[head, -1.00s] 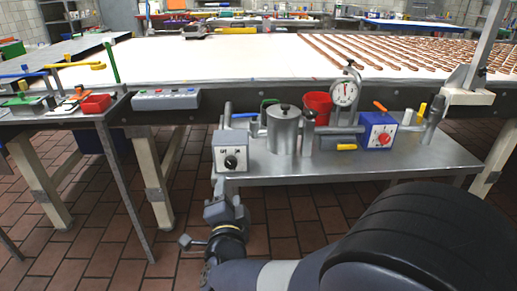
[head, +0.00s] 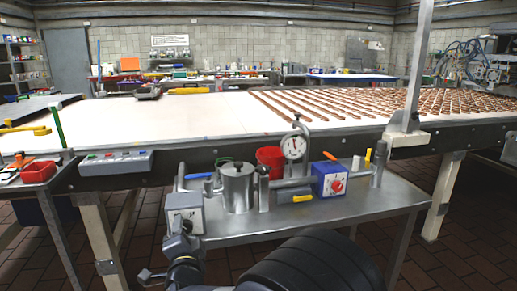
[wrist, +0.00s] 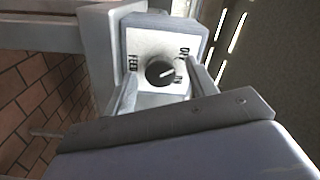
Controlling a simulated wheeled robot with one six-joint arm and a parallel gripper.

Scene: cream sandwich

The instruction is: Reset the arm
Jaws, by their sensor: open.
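My gripper (head: 181,238) is in front of a grey control box (head: 184,211) at the left front corner of the metal cart. In the wrist view my gripper (wrist: 163,82) is open, its two fingers on either side of the black dial knob (wrist: 160,72) on the white face of the box (wrist: 146,46). The face carries the word FEED at left and OFF and ON at right. There is a visible gap between the fingers and the knob; I cannot tell whether the fingertips touch the face. My dark arm fills the lower middle of the head view.
Brick floor is left of the cart.

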